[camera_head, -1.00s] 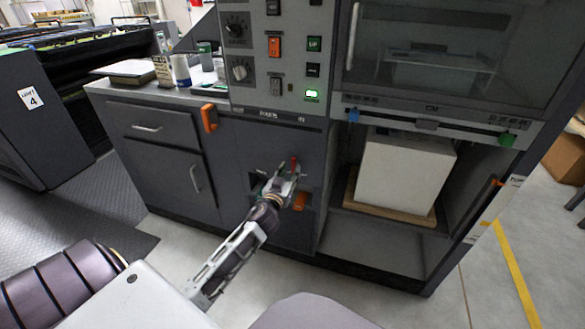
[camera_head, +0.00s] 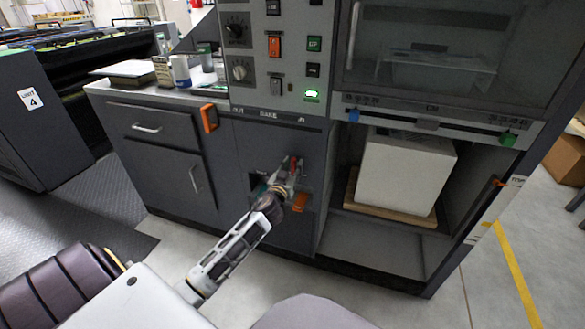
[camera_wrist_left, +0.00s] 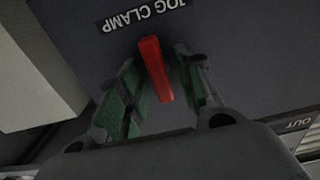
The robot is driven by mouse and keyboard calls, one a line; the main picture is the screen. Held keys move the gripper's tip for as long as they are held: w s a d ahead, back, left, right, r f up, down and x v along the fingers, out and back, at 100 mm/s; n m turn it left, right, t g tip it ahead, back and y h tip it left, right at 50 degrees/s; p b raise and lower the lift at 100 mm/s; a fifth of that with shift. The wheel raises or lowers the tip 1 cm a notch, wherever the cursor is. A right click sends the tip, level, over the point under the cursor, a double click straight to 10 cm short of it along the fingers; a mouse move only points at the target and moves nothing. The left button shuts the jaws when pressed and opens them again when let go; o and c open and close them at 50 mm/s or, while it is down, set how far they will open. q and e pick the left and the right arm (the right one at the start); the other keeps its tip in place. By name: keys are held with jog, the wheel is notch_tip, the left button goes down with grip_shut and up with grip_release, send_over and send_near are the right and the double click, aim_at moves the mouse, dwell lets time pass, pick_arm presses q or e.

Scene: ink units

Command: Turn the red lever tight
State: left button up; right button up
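The red lever (camera_head: 293,164) is on the lower dark front panel of the machine, left of the open bay. My left gripper (camera_head: 288,176) is at it, coming from below, and hides part of it. In the left wrist view the red lever (camera_wrist_left: 155,68) stands between the two green-padded fingers of the gripper (camera_wrist_left: 157,62), slightly slanted, under the upside-down label "JOG CLAMP". Gaps show on both sides of the lever, so the fingers are open and not clamped on it. My right gripper does not show.
An orange part (camera_head: 300,202) sits just below the gripper, and an orange handle (camera_head: 209,118) is up to the left. A white block (camera_head: 405,172) on a wooden board (camera_head: 392,205) stands in the bay at the right. The floor in front is clear.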

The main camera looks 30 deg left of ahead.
pick_arm(q)
grip_shut()
